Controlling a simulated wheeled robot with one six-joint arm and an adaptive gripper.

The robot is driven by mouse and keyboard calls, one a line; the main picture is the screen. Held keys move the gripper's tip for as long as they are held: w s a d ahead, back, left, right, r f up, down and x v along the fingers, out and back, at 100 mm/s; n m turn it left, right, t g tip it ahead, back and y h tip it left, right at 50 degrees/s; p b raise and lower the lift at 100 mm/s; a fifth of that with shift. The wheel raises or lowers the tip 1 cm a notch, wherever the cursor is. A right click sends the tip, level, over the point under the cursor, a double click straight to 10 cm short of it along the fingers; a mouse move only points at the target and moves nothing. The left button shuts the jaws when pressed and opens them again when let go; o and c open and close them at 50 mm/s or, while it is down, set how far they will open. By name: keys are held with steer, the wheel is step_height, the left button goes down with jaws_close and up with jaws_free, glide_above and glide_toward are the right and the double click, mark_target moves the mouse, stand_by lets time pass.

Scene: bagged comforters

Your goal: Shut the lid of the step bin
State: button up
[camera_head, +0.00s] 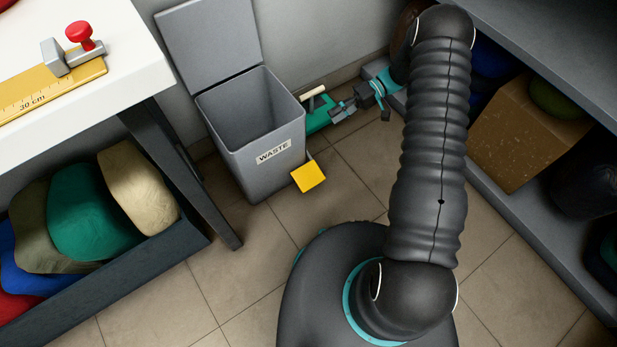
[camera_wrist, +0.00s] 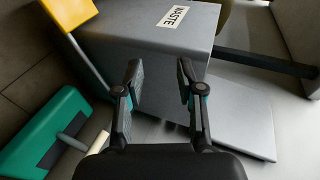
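The grey step bin (camera_head: 252,165) stands on the floor by the wall, with a WASTE label on its front. Its lid (camera_head: 210,45) is up, tilted back against the wall, and the bin looks empty inside. The yellow pedal (camera_head: 308,177) sticks out low at the front. My gripper (camera_head: 338,112) is to the right of the bin, low down. In the wrist view my gripper (camera_wrist: 160,72) is open and empty, its fingers pointing at the bin's side (camera_wrist: 150,45). The lid (camera_wrist: 245,118) shows at lower right and the pedal (camera_wrist: 68,12) at upper left.
A green tool (camera_head: 318,118) with a cream handle lies between the bin and my gripper; it also shows in the wrist view (camera_wrist: 40,135). A white table (camera_head: 120,85) stands left. Shelves with a brown box (camera_head: 525,130) stand right. Tiled floor (camera_head: 240,270) before the bin is clear.

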step_height(320, 180, down, 14)
steer(key=s+y, duration=0.2)
steer(key=y, duration=0.1)
steer(key=t+y+b, duration=0.1)
steer(key=t+y, duration=0.1)
steer(key=y, duration=0.1)
glide_toward(309, 176)
steer(key=shift+w+a, duration=0.25)
steer(key=shift+a, duration=1)
steer(key=shift+s+f, duration=0.2)
steer(key=shift+s, duration=0.1)
steer(key=shift+s+a+f, duration=0.1)
steer(key=shift+s+a, duration=0.2)
steer(key=shift+a, duration=0.2)
steer(key=shift+p+x, duration=0.65)
steer(key=shift+x, duration=2.6)
jaws_close()
